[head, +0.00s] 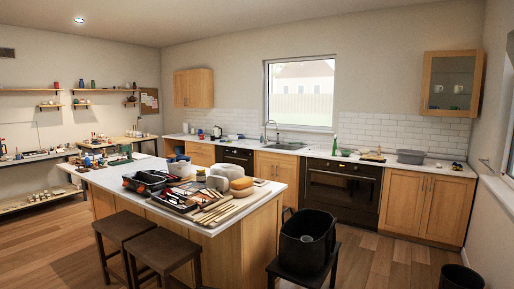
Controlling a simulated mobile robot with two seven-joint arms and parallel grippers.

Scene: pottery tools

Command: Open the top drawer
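Wooden fronts sit below the white counter along the back wall. A wooden front (200,153) at the left end, left of the black dishwasher-like panel (239,158), may hold drawers. It is small and partly hidden by the island, so I cannot tell which front is the top drawer. No front looks pulled out. Neither of my grippers is in the head view.
A kitchen island (240,232) loaded with pottery tools stands in front, between me and the back counter. Two dark stools (165,248) stand before it. A black tub (307,240) on a stand is to its right. Floor (375,255) is free right of the tub.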

